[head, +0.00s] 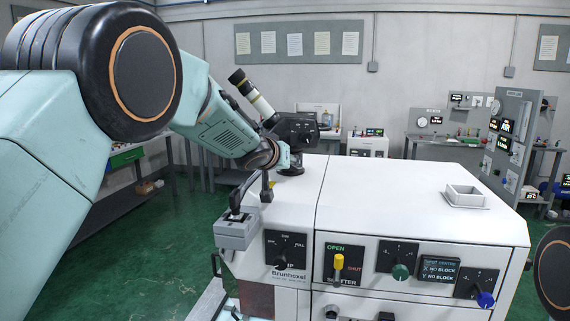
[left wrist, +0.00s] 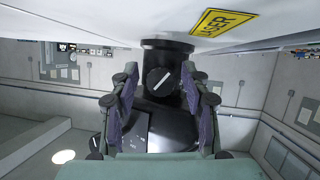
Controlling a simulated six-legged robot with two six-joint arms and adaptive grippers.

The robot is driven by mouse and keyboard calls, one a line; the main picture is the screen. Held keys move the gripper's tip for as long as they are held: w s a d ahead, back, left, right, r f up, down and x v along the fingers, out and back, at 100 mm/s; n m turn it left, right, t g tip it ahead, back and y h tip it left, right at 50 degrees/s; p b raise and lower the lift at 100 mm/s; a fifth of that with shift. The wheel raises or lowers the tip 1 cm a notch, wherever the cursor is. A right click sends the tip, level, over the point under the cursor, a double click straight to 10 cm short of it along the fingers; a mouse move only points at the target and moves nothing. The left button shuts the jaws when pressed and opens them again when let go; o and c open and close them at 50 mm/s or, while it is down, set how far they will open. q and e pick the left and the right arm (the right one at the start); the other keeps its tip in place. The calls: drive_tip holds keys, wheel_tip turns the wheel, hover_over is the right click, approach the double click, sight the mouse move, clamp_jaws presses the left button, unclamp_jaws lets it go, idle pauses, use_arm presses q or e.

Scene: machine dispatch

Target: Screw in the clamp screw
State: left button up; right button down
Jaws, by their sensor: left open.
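The clamp screw (left wrist: 159,81) looks like a round black knob with a white line across its face, on a black post (left wrist: 167,45) in the left wrist view. My left gripper (left wrist: 159,74) is open, with one finger on each side of the knob in the picture. I see a gap on both sides and cannot tell how far the knob reaches between the fingers. In the head view, my left arm reaches to the black mount (head: 291,169) on the white machine. The fingers and the knob are hard to make out there. My right gripper is out of view.
The white machine (head: 400,185) has a front panel with a yellow switch (head: 338,262), a green knob (head: 400,272) and a blue knob (head: 486,299). A white tube (head: 252,94) and a black head (head: 298,128) stand near my wrist. A grey lever box (head: 236,232) sits at the left corner.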

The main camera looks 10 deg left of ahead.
use_arm(q)
drive_tip(key=shift+s, duration=0.1)
drive_tip(key=v, duration=1.2)
drive_tip(key=shift+w+a+r+n+h, duration=0.8)
drive_tip(key=shift+w+r+n+h, duration=1.25)
drive_tip(key=shift+n, duration=0.45)
drive_tip(key=shift+t, duration=0.4)
wheel_tip(320, 180, down, 7)
drive_tip(key=shift+f+b, duration=0.15)
drive_tip(key=shift+b, duration=0.65)
drive_tip(key=p+x, duration=0.2)
drive_tip(key=x, duration=0.4)
drive_tip(key=shift+w+d, duration=0.15)
drive_tip(key=shift+w, duration=0.05)
drive_tip(key=shift+w+f, duration=0.25)
drive_tip(key=shift+w, duration=0.25)
drive_tip(key=shift+s+d, duration=0.1)
